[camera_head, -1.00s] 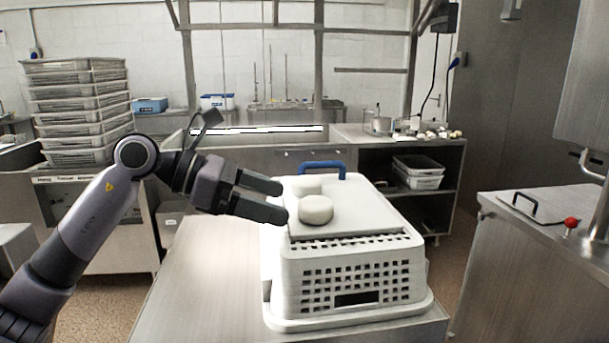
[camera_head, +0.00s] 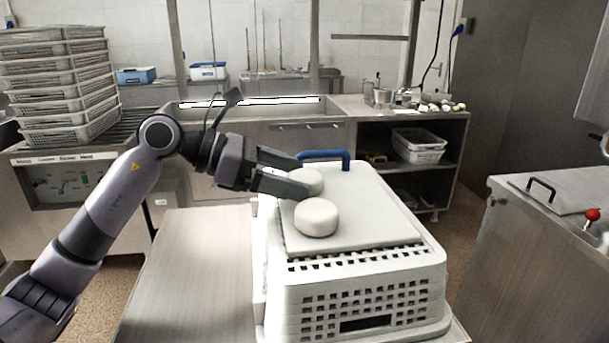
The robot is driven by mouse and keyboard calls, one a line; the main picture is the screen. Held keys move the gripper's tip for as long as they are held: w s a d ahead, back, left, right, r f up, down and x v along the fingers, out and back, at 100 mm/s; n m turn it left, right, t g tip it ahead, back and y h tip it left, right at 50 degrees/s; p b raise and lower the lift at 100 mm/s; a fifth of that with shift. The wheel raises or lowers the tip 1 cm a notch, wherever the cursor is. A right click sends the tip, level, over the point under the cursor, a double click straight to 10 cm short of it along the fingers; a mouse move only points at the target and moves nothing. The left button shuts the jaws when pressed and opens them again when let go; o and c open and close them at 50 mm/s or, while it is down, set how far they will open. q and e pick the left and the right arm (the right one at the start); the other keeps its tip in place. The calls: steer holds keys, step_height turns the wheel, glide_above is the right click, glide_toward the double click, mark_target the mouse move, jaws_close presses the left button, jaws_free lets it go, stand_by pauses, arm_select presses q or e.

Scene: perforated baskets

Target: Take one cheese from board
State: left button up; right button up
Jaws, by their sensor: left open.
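Two round white cheeses lie on a white board (camera_head: 372,222) with a blue handle (camera_head: 325,155). The near cheese (camera_head: 316,218) shows fully. The far cheese (camera_head: 309,180) is partly hidden behind my left gripper's finger. My left gripper (camera_head: 303,175) is open, its fingers reaching in from the left over the board's left side. Its fingertips are at the far cheese, one in front of it and one at its back left. Whether they touch it I cannot tell. My right gripper is not in view.
The board rests on a white perforated basket (camera_head: 362,297) on a steel table (camera_head: 190,270). The table's left part is clear. Stacked baskets (camera_head: 62,85) stand at the back left. A steel counter (camera_head: 525,250) stands at the right.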

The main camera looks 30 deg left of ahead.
mark_target(297, 174)
arm_select(q)
steer(key=shift+p+x, duration=0.35)
steer(key=shift+x, duration=1.35)
steer(key=shift+w+a+r, duration=0.1)
steer(key=shift+w, duration=0.05)
steer(key=c, duration=1.1)
steer(key=shift+r, duration=0.15)
